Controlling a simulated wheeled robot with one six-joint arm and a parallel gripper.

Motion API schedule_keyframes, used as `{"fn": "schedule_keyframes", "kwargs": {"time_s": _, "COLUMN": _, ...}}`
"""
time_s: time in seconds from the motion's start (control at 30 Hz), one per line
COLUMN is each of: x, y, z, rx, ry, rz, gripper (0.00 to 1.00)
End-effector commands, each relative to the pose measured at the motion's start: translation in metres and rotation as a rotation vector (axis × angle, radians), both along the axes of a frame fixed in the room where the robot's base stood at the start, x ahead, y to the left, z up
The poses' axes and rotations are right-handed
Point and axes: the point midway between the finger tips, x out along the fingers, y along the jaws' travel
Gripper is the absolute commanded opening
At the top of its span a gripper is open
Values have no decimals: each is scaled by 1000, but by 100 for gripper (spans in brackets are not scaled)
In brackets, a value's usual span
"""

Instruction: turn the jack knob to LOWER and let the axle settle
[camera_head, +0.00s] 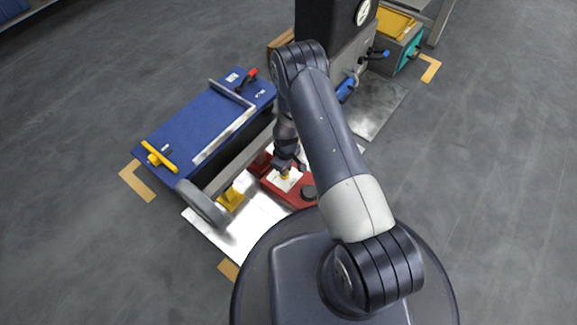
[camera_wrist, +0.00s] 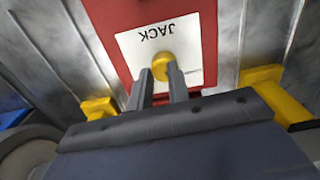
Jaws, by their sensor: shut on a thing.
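The red jack (camera_head: 300,199) sits on a bright metal plate, with a white label on its top. The label (camera_wrist: 130,48) reads JACK, upside down in the wrist view; no LOWER mark is readable. The round yellow jack knob (camera_wrist: 162,64) is on this label and also shows in the head view (camera_head: 285,177). My gripper (camera_wrist: 160,74) is shut on the knob, a finger at either side. In the head view my gripper (camera_head: 286,168) reaches down to the jack. The grey axle (camera_head: 240,165) runs beside the jack and ends in a grey wheel (camera_head: 202,204).
A yellow stand (camera_head: 232,197) is by the wheel. A blue cart (camera_head: 195,125) with yellow and red handles stands left. A black box with a dial (camera_head: 362,12) and a teal-sided bin (camera_head: 408,52) are behind. Open floor (camera_head: 480,170) lies to the right.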

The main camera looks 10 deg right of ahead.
Motion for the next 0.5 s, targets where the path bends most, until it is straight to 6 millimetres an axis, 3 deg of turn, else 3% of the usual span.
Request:
{"fn": "schedule_keyframes", "kwargs": {"time_s": 0.03, "x": -1, "y": 0, "z": -23, "rx": 2, "ry": -11, "rz": 27, "gripper": 0}}
{"fn": "schedule_keyframes", "kwargs": {"time_s": 0.5, "x": -1, "y": 0, "z": -22, "rx": -1, "ry": -12, "rz": 176, "gripper": 0}}
